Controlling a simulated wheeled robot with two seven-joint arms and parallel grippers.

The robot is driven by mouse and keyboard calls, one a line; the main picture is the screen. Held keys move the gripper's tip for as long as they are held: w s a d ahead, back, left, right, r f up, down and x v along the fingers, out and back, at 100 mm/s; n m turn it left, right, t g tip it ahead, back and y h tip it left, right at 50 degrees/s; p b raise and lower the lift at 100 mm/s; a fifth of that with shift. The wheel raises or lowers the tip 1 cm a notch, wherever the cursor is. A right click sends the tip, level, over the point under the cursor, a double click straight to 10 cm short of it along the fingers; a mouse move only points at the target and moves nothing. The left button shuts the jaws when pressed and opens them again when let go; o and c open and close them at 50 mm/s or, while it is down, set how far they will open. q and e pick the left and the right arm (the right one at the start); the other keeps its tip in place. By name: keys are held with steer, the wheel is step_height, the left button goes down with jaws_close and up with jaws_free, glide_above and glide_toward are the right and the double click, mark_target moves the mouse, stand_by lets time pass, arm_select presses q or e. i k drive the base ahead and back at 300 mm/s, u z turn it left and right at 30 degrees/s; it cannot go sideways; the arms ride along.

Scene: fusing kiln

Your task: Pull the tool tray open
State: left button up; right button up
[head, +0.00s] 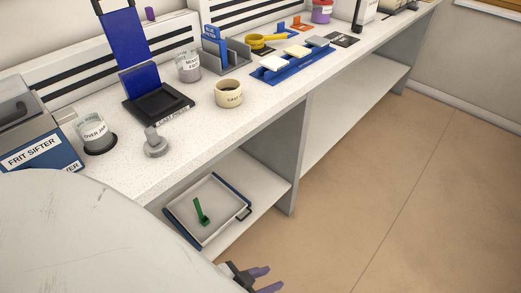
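The tool tray (185,234) is a shallow pale tray with blue sides, on the shelf under the counter at lower centre. A green tool (201,212) lies in it. A dark handle (244,213) is on its right side, facing the open floor. My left gripper (268,278) is at the bottom edge of the view, below and right of the tray. Its two purple-tipped fingers are apart with nothing between them, and it does not touch the handle. My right gripper is not in view.
The white counter (192,142) runs above the tray, with a grey upright panel (288,150) to the tray's right. The tan floor (390,200) at right is clear.

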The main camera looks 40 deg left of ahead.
mark_target(223, 206)
steer(key=u, duration=0.7)
steer(key=i, duration=0.85)
steer(key=u, duration=0.95)
